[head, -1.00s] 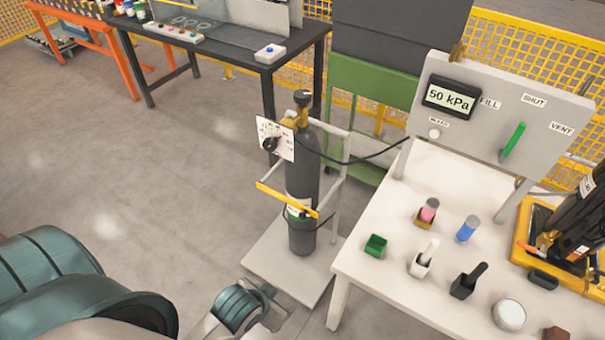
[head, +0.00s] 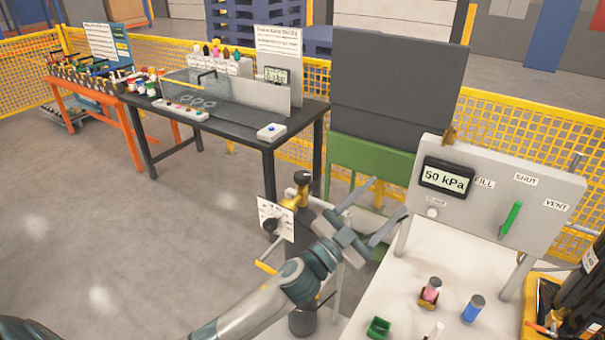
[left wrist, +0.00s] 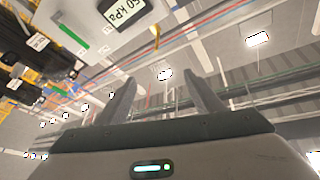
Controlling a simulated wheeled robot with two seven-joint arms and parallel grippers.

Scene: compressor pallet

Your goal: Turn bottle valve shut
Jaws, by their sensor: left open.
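The gas bottle (head: 302,322) stands upright on its trolley, and my left arm hides most of its body. Its brass valve with a dark knob (head: 302,177) shows at the top. A white plate with a dial and black knob (head: 275,220) is beside the valve. My left gripper (head: 390,197) is open and empty, to the right of the valve and apart from it. Its two spread fingers also show in the left wrist view (left wrist: 165,88), with nothing between them. My right gripper is out of view.
A grey panel (head: 470,215) reads 50 kPa and has a green lever (head: 511,218) below SHUT. It stands over a white table (head: 400,290) holding small vials and a green box (head: 379,327). A green cabinet (head: 365,165) stands behind; open floor lies left.

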